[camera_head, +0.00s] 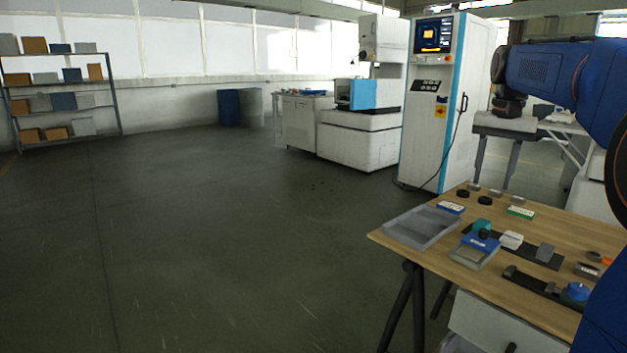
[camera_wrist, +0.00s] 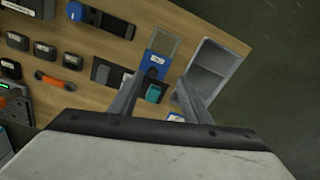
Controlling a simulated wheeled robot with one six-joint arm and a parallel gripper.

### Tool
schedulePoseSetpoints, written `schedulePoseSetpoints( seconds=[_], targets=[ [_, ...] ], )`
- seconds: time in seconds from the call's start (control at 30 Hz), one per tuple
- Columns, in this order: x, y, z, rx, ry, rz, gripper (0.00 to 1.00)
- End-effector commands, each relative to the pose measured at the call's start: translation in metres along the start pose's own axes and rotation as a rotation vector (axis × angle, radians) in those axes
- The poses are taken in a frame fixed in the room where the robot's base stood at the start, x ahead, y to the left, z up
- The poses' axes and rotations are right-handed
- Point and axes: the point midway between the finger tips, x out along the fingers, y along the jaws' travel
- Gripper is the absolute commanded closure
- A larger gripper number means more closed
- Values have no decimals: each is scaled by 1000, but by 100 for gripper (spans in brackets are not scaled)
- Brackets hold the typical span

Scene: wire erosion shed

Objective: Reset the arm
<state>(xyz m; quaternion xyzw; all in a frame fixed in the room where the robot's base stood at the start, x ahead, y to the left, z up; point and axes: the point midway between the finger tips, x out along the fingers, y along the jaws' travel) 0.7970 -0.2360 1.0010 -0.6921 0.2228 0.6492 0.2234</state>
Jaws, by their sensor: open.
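My blue arm (camera_head: 560,78) reaches in from the right above the wooden table (camera_head: 397,243) in the head view. In the wrist view my gripper (camera_wrist: 162,76) is open, with its two grey fingers apart and nothing seen held between them. It points down over the table, which also shows in the wrist view (camera_wrist: 170,18). Beyond and between the fingers lie a blue-and-grey box (camera_wrist: 155,62) and a teal piece (camera_wrist: 153,94). In the head view my fingertips cannot be made out.
A grey tray (camera_head: 421,228) sits at the table's near left corner, with several small blocks and parts right of it. A white-and-blue control cabinet (camera_head: 430,122) and a machine (camera_head: 360,138) stand behind. Shelves (camera_head: 62,100) stand far left. The floor at left is clear.

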Motion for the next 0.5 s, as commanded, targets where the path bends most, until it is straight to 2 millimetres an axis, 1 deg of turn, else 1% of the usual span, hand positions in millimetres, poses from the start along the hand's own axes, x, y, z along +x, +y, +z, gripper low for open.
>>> schedulePoseSetpoints(
  seconds=[0.03,0.27,0.5],
  targets=[
    [2,-2,19,-27,13,-6,57],
    [21,-4,91,-147,74,-30,57],
    [54,2,166,-272,139,-56,57]
  ],
)
